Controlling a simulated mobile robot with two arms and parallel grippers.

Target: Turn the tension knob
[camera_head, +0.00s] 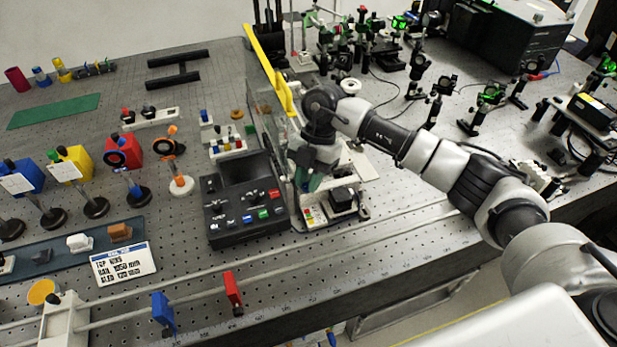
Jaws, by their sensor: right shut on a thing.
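My right arm reaches in from the right, and its gripper (310,181) points down at a small light-coloured bench device (318,216), between the black control box and the white blocks. The right gripper is shut on a small part of this device, which I take to be the tension knob. The knob itself is hidden behind the fingers and wrist, so I cannot see its angle. My left gripper is not in view.
A black control box (232,221) with coloured buttons stands close left of the gripper. A yellow-edged upright panel (264,58) rises behind. Optics crowd the back right. A rail with blue (163,312) and red (233,291) carriers runs along the front.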

